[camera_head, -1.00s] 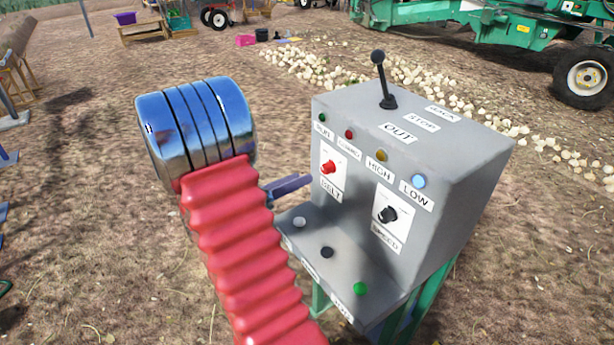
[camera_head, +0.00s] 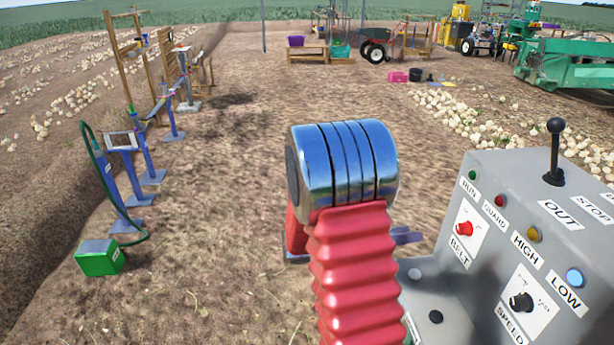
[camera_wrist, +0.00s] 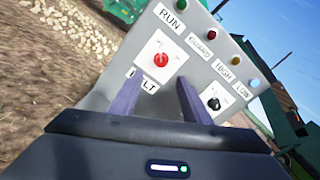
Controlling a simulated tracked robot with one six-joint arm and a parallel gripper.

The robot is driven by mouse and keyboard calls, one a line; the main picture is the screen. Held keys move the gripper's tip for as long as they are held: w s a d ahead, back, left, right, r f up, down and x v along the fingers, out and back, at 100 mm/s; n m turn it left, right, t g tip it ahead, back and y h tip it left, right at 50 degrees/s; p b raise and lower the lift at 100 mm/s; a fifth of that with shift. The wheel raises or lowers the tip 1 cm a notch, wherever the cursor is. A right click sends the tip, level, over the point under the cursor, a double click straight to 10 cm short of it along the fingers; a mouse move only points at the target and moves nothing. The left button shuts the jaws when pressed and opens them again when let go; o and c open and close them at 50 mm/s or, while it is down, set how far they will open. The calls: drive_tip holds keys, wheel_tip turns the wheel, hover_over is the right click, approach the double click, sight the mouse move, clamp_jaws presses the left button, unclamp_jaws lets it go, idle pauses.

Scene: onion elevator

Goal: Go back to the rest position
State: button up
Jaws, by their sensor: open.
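My gripper (camera_wrist: 158,90) is open and empty in the wrist view, its two dark fingers apart in front of the grey control box (camera_wrist: 130,75). The red BELT knob (camera_wrist: 162,60) shows beyond the gap, and the black SPEED knob (camera_wrist: 212,102) is to the right. I cannot tell whether the fingertips touch the panel. In the head view my arm hides most of the gripper; one finger (camera_head: 406,237) shows left of the control box (camera_head: 480,240). The box has a black lever (camera_head: 555,150) on top, standing nearly upright.
The box's lower ledge bears a black button (camera_head: 435,316). A green box with a hose (camera_head: 100,257) and blue stands (camera_head: 122,142) are at left. Green machinery (camera_head: 570,65) and scattered pale onions (camera_head: 455,115) lie behind at right. Open soil (camera_head: 240,130) fills the middle.

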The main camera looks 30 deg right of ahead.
drive_tip(key=s+a+f+m+y, duration=0.5)
drive_tip(key=f+m, duration=0.2)
drive_tip(key=a+f+m+t+y, duration=0.1)
drive_tip(key=a+m+t+y, duration=0.1)
drive_tip(key=a+m+y, duration=0.55)
drive_tip(key=w+a+r+m+t+y, duration=0.1)
drive_tip(key=a+r+t, duration=0.5)
drive_tip(key=a, duration=0.6)
drive_tip(key=w+a+r+m+t+y, duration=0.1)
drive_tip(key=a+r+t, duration=0.4)
drive_tip(key=a, duration=0.8)
drive_tip(key=shift+w+a+r+m+t+y, duration=0.3)
drive_tip(key=shift+r+m+y, duration=0.65)
drive_tip(key=shift+r, duration=0.95)
drive_tip(key=shift+d, duration=0.1)
